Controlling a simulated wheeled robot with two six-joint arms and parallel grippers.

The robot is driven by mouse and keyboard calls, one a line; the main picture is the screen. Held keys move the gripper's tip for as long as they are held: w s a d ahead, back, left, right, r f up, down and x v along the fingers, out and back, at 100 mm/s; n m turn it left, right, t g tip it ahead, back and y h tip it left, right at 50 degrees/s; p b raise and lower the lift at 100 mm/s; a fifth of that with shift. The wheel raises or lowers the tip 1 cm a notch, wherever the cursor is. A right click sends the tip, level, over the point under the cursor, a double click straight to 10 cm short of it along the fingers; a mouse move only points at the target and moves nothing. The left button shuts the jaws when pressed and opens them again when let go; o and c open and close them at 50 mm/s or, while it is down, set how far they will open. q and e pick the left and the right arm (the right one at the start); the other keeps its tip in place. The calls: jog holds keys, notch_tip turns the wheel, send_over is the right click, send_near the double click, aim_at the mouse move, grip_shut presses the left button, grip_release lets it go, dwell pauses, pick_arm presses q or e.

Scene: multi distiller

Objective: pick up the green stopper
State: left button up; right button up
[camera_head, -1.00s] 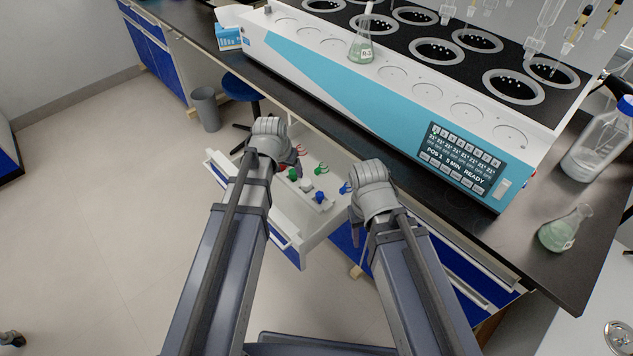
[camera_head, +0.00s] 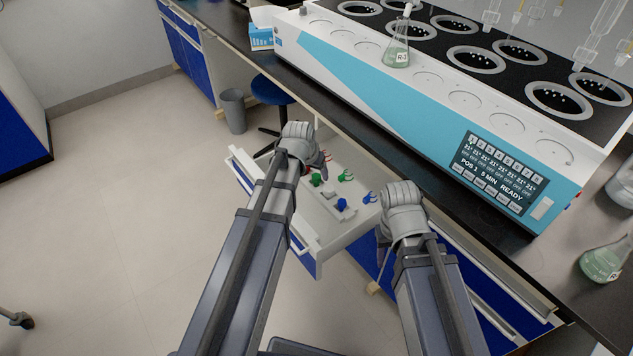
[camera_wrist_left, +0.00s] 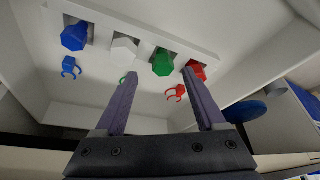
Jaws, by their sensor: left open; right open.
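The green stopper (camera_head: 316,180) stands in a white rack in the open drawer, in a row with red, white (camera_wrist_left: 125,50) and blue (camera_wrist_left: 74,38) stoppers. In the left wrist view the green stopper (camera_wrist_left: 162,64) appears between my left fingertips, with the red stopper (camera_wrist_left: 197,70) by the right finger. My left gripper (camera_wrist_left: 160,75) is open and empty; in the head view it is over the drawer's back left part, its fingers mostly hidden. My right gripper (camera_head: 384,240) is open and empty at the drawer's right side.
Blue (camera_wrist_left: 70,66), green (camera_head: 345,175) and red (camera_wrist_left: 176,92) clips lie in the drawer (camera_head: 335,243) beside the rack. The bench edge and the white-and-blue distiller (camera_head: 400,105) rise behind it. A flask marked R-3 (camera_head: 397,52) stands on the distiller. Open floor lies left.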

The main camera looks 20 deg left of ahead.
aim_at(316, 177)
pick_arm(q)
jog(key=b+x, duration=0.4)
jog(key=x, duration=0.1)
jog(key=shift+w+a, duration=0.1)
jog(key=shift+a, duration=0.15)
jog(key=shift+r, duration=0.2)
jog(key=shift+c, duration=0.2)
grip_shut()
